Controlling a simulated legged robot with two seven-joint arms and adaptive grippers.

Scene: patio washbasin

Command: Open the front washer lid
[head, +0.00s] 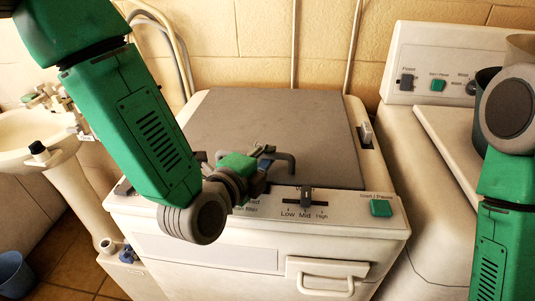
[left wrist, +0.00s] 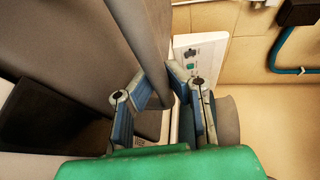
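The front washer (head: 255,225) is a white top-loading machine in the middle of the head view. Its flat grey lid (head: 270,125) lies down over the top, with a grey curved handle (head: 281,157) at its front edge. My left gripper (head: 266,163) is at this handle. In the left wrist view, the two fingers of the left gripper (left wrist: 160,82) stand on either side of the grey handle bar (left wrist: 156,45) and appear closed against it. My arm partly hides the lid's left side and the panel. My right gripper is out of the picture.
The washer's front panel has a slider (head: 306,194) and a green button (head: 381,208), with a white pull handle (head: 328,271) below. A second white machine (head: 440,130) stands at right. A sink (head: 30,135) and a blue bucket (head: 14,274) are at left.

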